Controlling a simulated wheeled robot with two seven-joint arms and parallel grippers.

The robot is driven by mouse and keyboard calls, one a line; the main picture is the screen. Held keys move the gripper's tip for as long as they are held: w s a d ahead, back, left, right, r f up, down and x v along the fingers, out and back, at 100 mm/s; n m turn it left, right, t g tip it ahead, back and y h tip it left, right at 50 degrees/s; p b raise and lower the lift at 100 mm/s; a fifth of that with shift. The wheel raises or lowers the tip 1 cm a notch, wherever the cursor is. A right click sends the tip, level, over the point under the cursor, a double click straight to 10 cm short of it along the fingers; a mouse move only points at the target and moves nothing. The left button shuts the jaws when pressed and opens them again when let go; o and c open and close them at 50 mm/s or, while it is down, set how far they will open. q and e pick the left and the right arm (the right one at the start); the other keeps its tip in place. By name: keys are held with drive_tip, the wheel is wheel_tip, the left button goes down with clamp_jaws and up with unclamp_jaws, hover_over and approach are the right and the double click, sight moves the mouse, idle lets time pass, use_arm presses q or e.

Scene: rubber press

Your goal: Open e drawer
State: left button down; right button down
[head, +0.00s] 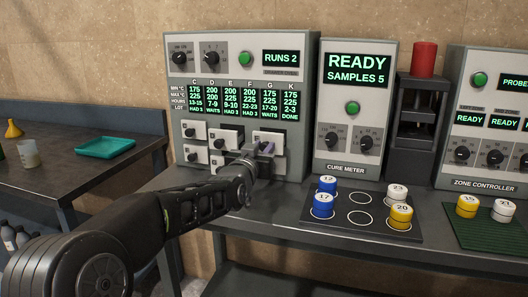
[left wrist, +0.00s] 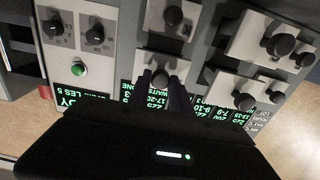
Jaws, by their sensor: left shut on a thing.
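The cabinet (head: 178,85) has two rows of white drawers with dark round knobs. My left gripper (head: 264,149) is at the upper right drawer (head: 268,136), shut on its knob. In the left wrist view this drawer's knob (left wrist: 160,78) sits between the two fingertips (left wrist: 163,84). Its letter is not readable, so I cannot tell from a label that it is drawer e. The gripper hides part of its front, and I cannot tell how far out it stands. The lower right drawer's knob (left wrist: 173,15) is apart from my fingers. My right gripper is not in view.
Other drawers, such as the upper left drawer (head: 194,130), are beside it. The cure meter (head: 345,160) stands right of the cabinet. A dark tray (head: 434,236) with numbered samples lies on the bench. A side table (head: 55,180) holds a teal tray (head: 105,147).

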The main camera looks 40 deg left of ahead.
use_arm(q)
drive_tip(key=shift+w, duration=0.1)
drive_tip(key=c, duration=1.2)
unclamp_jaws()
drive_tip(key=v, duration=0.7)
drive_tip(key=shift+s+d+b, duration=0.1)
drive_tip(key=shift+s+b, duration=0.3)
drive_tip(key=shift+f, duration=0.1)
